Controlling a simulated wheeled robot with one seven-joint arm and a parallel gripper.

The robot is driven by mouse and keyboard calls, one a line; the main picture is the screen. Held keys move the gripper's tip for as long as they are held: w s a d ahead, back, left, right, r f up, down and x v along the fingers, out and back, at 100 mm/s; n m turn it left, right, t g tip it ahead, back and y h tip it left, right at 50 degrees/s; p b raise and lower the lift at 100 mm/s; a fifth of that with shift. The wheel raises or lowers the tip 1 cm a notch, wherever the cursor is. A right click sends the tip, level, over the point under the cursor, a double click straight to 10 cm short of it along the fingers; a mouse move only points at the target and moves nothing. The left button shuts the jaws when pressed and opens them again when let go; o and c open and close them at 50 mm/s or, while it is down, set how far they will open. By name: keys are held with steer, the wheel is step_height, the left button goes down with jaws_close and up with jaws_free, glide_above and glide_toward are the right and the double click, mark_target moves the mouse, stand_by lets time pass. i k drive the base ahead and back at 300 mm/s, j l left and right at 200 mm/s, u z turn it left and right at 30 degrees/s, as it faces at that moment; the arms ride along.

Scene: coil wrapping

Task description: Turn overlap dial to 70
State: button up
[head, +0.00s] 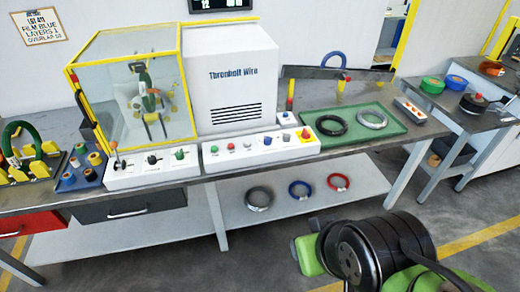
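A white control panel (152,170) stands at the front of the bench, below the glazed wrapping machine (135,90). It carries a lever (115,155), a black dial (153,159) and a green button (180,154). The black dial may be the overlap dial, but its label and setting are too small to read. A second panel (260,149) to the right has several buttons and knobs. My black and green arm shows at the bottom right, in front of the bench and well apart from both panels. I cannot see my gripper's fingers.
A notice (40,26) on the wall mentions blue film, layers and overlap; its overlap number is unclear. A green tray (362,144) holds two coils. A green coil (18,140) stands at the left. Several rings lie on the lower shelf (345,200). The floor before the bench is clear.

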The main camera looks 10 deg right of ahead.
mark_target(287, 138)
steer(key=i+j, duration=0.15)
steer(key=i, duration=0.3)
steer(key=i+j, duration=0.15)
steer(key=i, duration=0.3)
steer(key=i+j, duration=0.15)
steer(key=i, duration=0.3)
steer(key=z, duration=0.05)
